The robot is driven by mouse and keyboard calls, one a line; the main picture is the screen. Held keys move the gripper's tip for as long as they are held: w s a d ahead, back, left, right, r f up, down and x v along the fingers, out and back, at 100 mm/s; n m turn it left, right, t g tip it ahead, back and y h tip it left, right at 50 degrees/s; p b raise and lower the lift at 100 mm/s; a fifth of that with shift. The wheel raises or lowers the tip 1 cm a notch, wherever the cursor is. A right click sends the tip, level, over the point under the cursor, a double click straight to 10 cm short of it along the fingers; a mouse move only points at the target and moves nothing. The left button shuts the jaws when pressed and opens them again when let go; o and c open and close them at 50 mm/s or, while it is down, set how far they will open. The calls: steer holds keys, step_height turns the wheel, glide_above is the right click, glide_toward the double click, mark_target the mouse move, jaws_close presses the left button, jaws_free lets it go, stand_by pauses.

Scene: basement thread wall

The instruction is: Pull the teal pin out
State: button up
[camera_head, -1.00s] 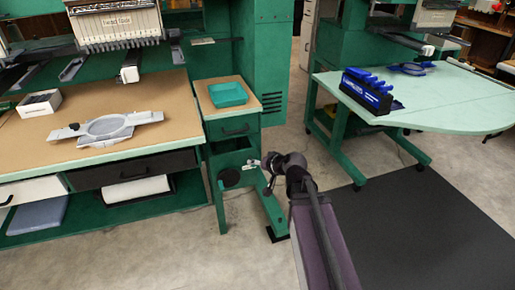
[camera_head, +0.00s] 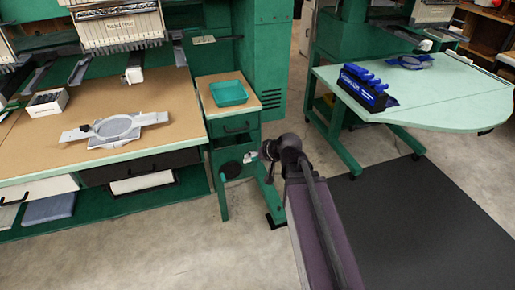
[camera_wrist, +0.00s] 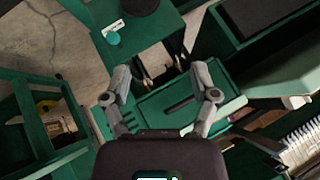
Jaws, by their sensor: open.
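A round teal knob (camera_wrist: 113,39), which looks like the head of the teal pin, sits at a small pale plate (camera_wrist: 112,27) at the upper left of the wrist view. How deep the pin sits is hidden. In the head view the pale plate (camera_head: 250,157) shows on the green stand, just left of my gripper (camera_head: 266,158), and the teal knob is too small to make out. In the wrist view my gripper (camera_wrist: 161,72) has its two grey fingers spread wide with nothing between them. The knob is beyond the left fingertip and apart from it.
A black round knob (camera_head: 231,169) is on the green stand beside the plate. Above it is a side table (camera_head: 213,108) with a teal tray (camera_head: 230,91). A workbench (camera_head: 40,160) stands at left.

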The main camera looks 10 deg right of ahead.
steer(key=shift+s+a+r+n+g+h+p, duration=0.15)
steer(key=shift+s+r+g+p, duration=0.3)
steer(key=shift+r+p, duration=0.55)
steer(key=shift+s+d+r+n+g+h+p, duration=0.1)
steer(key=shift+s+r+g+h+p, duration=0.15)
steer(key=shift+s+r+p, duration=0.7)
steer(key=shift+s+a+r+n+g+h+p, duration=0.15)
steer(key=shift+r+g+p, duration=0.35)
steer(key=shift+p, duration=0.85)
steer(key=shift+s, duration=0.1)
steer(key=s+d+f+g+h, duration=0.3)
steer(key=s+g+h, duration=0.15)
steer(key=s, duration=0.45)
step_height(320, 180, up, 17)
steer(key=p, duration=1.7)
steer(key=shift+w+a+r, duration=0.15)
steer(key=shift+w+r, duration=0.05)
steer(key=shift+w, duration=0.05)
